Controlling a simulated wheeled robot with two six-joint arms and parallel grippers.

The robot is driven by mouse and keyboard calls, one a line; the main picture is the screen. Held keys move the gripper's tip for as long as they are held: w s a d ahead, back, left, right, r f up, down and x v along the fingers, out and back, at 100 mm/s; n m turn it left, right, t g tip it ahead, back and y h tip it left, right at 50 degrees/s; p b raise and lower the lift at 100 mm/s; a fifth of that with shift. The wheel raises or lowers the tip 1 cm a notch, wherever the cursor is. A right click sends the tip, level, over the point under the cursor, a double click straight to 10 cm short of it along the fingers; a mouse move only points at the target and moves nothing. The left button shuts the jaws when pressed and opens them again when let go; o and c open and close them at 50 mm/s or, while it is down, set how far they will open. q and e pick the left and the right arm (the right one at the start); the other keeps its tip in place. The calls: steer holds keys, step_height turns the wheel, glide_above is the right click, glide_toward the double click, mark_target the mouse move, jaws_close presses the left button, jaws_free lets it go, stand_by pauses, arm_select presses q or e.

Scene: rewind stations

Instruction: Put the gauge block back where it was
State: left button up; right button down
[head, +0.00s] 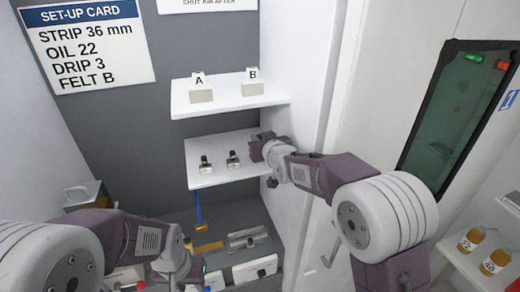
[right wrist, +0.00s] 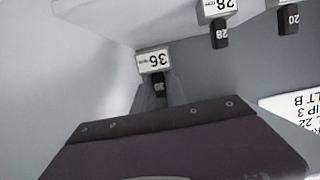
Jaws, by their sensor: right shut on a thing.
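The gauge block (right wrist: 158,85) is small and dark, with a pale number that looks like 36. It shows in the right wrist view just below an upside-down white 36 mm label (right wrist: 154,61). My right gripper (head: 258,146) is shut on this block at the right end of the lower shelf (head: 215,178). I cannot tell whether the block touches the shelf. Gripper and arm hide it in the head view. My left gripper (head: 197,267) is low, above the bench, far from the block; its fingers are too small to read.
Two other gauge blocks, 28 (right wrist: 220,34) and 20 (right wrist: 291,19), stand by their labels. A white wall stands close right of the shelves. A set-up card (head: 88,45) reads STRIP 36 mm.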

steer(key=shift+w+a+f, duration=0.1)
steer(key=shift+w+f, duration=0.15)
step_height(320, 180, down, 3)
steer(key=shift+p, duration=1)
steer(key=shift+d+f, duration=0.2)
steer(key=shift+f, duration=0.05)
steer(key=shift+w+f+b, duration=0.1)
steer(key=shift+f+b, duration=0.25)
steer(key=shift+f, duration=0.05)
steer(key=c, duration=1.4)
jaws_free()
steer(key=shift+o, duration=0.2)
steer(key=shift+r, duration=0.1)
